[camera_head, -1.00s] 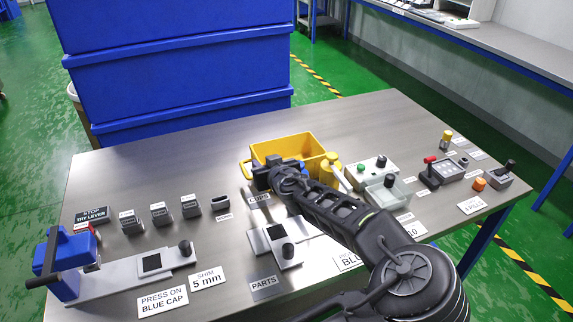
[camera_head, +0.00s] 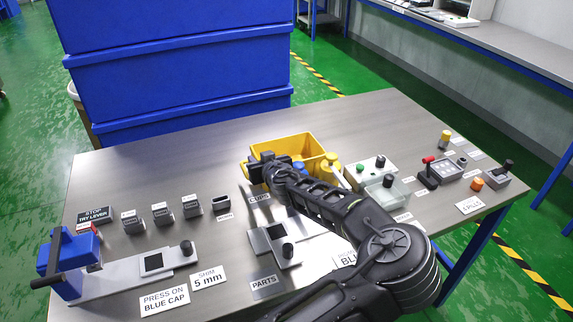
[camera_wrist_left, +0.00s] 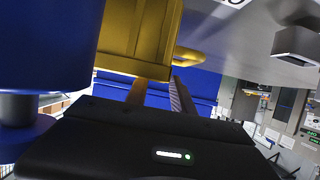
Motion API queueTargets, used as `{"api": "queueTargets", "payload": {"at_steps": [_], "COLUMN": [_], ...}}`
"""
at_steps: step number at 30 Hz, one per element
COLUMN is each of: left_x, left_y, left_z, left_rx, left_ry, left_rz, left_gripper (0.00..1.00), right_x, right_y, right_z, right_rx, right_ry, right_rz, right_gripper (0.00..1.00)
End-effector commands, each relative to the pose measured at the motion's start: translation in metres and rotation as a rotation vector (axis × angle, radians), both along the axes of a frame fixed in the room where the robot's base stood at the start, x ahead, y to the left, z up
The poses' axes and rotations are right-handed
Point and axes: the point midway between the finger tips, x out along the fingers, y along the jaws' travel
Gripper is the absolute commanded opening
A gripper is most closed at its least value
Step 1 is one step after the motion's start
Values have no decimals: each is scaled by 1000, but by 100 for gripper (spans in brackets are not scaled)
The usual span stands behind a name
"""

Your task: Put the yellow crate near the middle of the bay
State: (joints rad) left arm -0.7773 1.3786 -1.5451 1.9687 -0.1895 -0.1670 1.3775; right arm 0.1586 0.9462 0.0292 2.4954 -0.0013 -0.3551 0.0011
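The yellow crate (camera_head: 290,147) stands on the steel table, near the middle of its far half, with a handle loop at its left end. My left gripper (camera_head: 256,168) is at the crate's near left side, and my arm hides the crate's near right part. In the left wrist view the crate's yellow wall (camera_wrist_left: 140,35) and handle are right by the gripper fingers (camera_wrist_left: 160,92). The fingers show a gap between them, but whether they grip the crate is unclear. The right gripper is out of view.
Close to the crate's right are a yellow piece (camera_head: 330,163), a box with buttons (camera_head: 371,167) and a translucent tray (camera_head: 390,193). A blue lever press (camera_head: 68,265) and a row of small grey blocks (camera_head: 162,213) stand left.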

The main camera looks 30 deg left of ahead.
Motion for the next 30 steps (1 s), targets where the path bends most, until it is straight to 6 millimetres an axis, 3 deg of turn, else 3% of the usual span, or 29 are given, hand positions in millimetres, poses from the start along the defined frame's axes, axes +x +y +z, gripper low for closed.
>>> {"api": "queueTargets", "payload": {"at_steps": [9, 20, 30], "left_x": [0, 0, 0], "left_y": [0, 0, 0], "left_z": [0, 0, 0], "left_rx": [-1, -1, -1], "left_ry": [-1, -1, -1], "left_rz": [0, 0, 0], "left_gripper": [29, 0, 0], "right_x": [0, 0, 0], "right_y": [0, 0, 0], "right_z": [0, 0, 0], "right_rx": [0, 0, 0], "right_ry": [0, 0, 0], "right_rz": [0, 0, 0], "right_gripper": [0, 0, 0]}}
